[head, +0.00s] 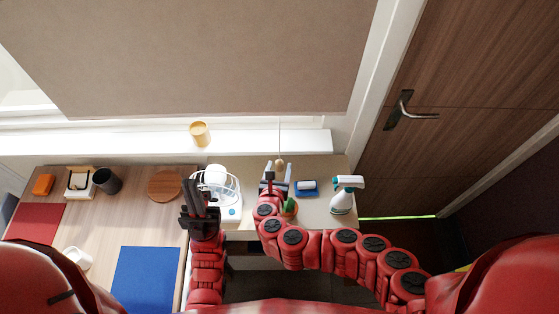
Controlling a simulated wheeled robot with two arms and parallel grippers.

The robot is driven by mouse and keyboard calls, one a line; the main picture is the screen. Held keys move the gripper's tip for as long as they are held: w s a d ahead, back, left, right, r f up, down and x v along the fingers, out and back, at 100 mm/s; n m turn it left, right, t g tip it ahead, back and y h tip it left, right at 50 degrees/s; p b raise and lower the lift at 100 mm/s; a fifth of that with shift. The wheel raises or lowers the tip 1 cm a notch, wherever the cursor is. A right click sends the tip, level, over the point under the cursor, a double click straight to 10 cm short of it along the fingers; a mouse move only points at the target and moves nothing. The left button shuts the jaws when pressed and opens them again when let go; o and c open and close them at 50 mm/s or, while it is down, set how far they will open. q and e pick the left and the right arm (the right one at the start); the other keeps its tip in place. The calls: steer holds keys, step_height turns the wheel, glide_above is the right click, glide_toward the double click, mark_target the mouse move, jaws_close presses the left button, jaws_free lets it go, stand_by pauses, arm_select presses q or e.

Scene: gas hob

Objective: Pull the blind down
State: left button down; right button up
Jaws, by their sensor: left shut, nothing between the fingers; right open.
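The beige blind (200,55) hangs over the window at the top of the head view. Its lower edge is a little above the white sill. A thin cord hangs below the blind and ends in a small wooden knob (280,161). My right gripper (278,170) is open at the knob, with its fingers to either side of it in the picture. I cannot tell whether they touch it.
The white sill (260,141) carries a yellow cup (199,133). A wooden door (470,110) is at the right.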

steer(key=shift+w+f, duration=0.1)
steer(key=shift+w, duration=0.45)
steer(key=shift+p+x, duration=0.3)
steer(key=shift+x, duration=0.6)
steer(key=shift+f, duration=0.1)
steer(key=shift+s, duration=0.1)
jaws_close()
